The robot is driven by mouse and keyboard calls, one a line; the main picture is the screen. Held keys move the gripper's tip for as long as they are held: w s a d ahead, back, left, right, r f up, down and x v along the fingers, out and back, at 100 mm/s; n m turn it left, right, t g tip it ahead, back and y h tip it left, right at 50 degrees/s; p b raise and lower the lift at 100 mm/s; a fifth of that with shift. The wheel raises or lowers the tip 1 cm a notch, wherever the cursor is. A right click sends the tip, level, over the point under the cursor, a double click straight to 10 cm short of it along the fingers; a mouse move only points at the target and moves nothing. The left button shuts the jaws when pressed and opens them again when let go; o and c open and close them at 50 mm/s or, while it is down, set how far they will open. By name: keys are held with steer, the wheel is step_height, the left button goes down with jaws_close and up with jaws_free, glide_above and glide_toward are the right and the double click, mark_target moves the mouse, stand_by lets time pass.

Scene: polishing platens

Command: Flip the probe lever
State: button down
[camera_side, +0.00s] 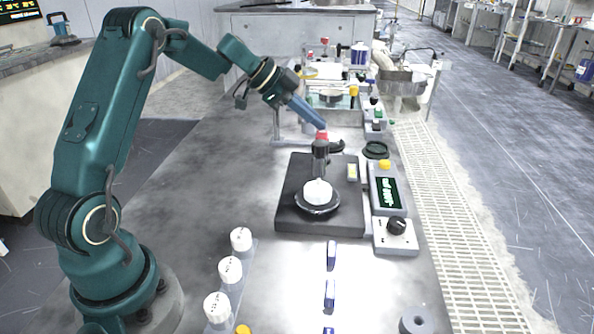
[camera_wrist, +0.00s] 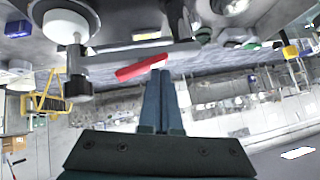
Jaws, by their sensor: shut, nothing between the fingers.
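The probe lever is a small red piece (camera_side: 321,135) on top of a dark upright probe stand (camera_side: 320,155) in the side view. In the wrist view it is a red bar (camera_wrist: 140,68), slightly tilted, its right end close to my fingertips. My gripper (camera_side: 322,126) comes down from the upper left, with its blue fingers together and empty. In the wrist view my fingertips (camera_wrist: 160,73) are at the right end of the red bar. I cannot tell whether they touch it. The stand is on a black base plate (camera_side: 288,219) with a white piece (camera_side: 317,190) on a round dish.
A control box with a green display (camera_side: 388,192) and a dark knob (camera_side: 397,226) stands right of the base. White-capped jars (camera_side: 230,269) stand front left. Bottles and equipment crowd the back of the bench. The bench left of the base is clear.

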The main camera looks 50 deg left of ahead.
steer(key=shift+s+d+r, duration=0.25)
steer(key=shift+s+d, duration=0.25)
steer(key=shift+d, duration=0.05)
steer(key=s+a+r, duration=0.3)
steer(key=a+r, duration=0.4)
steer(key=r, duration=0.3)
steer(key=shift+r, duration=0.35)
steer(key=shift+d, duration=0.1)
stand_by(0.3)
